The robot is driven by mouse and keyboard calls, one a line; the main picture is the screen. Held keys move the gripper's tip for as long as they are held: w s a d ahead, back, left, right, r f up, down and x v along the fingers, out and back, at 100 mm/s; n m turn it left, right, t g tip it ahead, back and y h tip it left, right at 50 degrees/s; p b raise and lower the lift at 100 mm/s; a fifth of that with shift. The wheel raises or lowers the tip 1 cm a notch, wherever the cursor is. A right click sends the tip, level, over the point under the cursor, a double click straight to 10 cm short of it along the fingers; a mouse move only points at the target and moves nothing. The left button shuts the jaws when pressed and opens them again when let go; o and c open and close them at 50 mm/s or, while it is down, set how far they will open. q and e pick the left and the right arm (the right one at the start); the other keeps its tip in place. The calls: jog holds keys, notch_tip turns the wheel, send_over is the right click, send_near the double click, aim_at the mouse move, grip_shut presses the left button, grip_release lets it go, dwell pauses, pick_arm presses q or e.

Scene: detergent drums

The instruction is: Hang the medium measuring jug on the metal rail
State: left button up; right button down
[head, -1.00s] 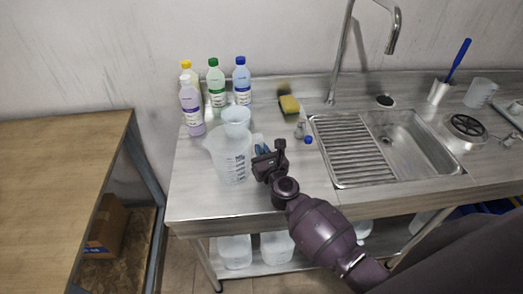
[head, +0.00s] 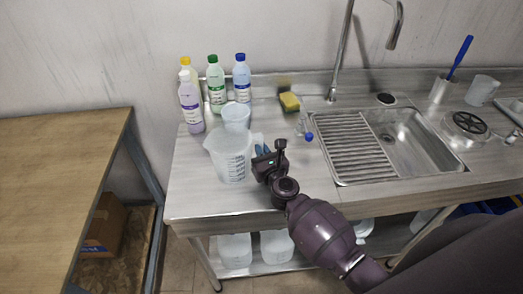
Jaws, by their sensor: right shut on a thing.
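A translucent measuring jug (head: 228,160) with dark scale marks stands upright on the left part of the steel counter, its spout to the left. A smaller clear jug or cup (head: 236,117) is just behind it. Another clear jug (head: 482,91) stands at the far right; I cannot tell for sure which one is the medium one. My right gripper (head: 264,160) is at the right side of the front jug and is shut on its handle side; the fingertips and handle are partly hidden by the gripper body. My left gripper is out of view. I cannot make out a metal rail.
Bottles with yellow, purple, green (head: 215,85) and blue labels or caps stand behind the jugs. A yellow sponge (head: 289,102), a small blue-capped item (head: 308,136), and the sink (head: 400,140) with tap (head: 345,50) lie to the right. A wooden table (head: 60,160) is at left.

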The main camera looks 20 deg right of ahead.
jog(key=c, duration=1.2)
grip_release()
jog(key=shift+s, duration=0.1)
jog(key=s, duration=1)
jog(key=shift+s+a, duration=0.1)
jog(key=shift+s, duration=0.2)
